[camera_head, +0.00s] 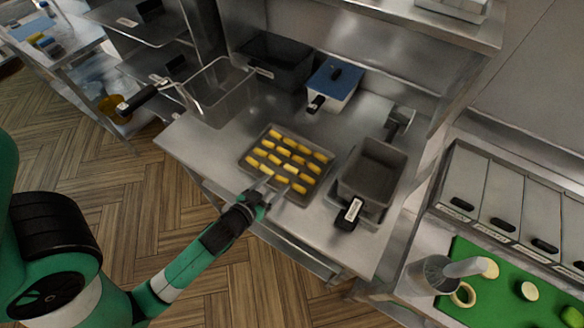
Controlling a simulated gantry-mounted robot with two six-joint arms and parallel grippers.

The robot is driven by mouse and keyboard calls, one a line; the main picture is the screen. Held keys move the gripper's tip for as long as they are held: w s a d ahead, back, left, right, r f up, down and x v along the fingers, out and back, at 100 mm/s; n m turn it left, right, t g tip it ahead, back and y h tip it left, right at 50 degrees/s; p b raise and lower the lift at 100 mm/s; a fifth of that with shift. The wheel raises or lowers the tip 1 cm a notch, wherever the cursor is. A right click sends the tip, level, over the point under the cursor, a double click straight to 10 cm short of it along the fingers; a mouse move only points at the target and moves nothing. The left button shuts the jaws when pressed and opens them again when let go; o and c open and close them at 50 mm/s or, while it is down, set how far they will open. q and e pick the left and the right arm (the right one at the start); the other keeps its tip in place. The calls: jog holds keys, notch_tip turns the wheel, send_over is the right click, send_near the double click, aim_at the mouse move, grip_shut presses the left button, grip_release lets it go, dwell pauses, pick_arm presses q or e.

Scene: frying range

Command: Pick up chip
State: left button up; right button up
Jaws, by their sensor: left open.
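Several yellow chips (298,188) lie in rows on a dark rectangular tray (313,198) in the middle of the steel counter. My left gripper (277,191) reaches in from the lower left. Its two fingers are apart, at the tray's front edge beside the front row of chips. No chip shows clearly between the fingers; whether they touch the tray cannot be told. My right gripper is not in view.
A wire fryer basket (222,92) stands behind left, its handle sticking out left. A dark container (272,62) and a blue-lidded box (335,80) stand behind. A grey basket (374,172) is right of the tray. A green board (505,290) lies lower right.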

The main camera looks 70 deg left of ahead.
aim_at(290, 170)
pick_arm(q)
jog(key=x, duration=0.7)
jog(key=shift+r, duration=0.1)
jog(key=c, duration=1)
jog(key=shift+o, duration=0.2)
jog(key=shift+r, duration=0.6)
jog(key=r, duration=0.1)
jog(key=r+p, duration=0.1)
jog(key=r, duration=0.1)
jog(key=shift+d, duration=0.3)
jog(key=s+d+r+p, duration=0.6)
jog(key=d+r+p, duration=0.3)
jog(key=d+p, duration=0.2)
jog(key=shift+s+d+p, duration=0.2)
jog(key=shift+d+p, duration=0.1)
jog(key=shift+d, duration=0.2)
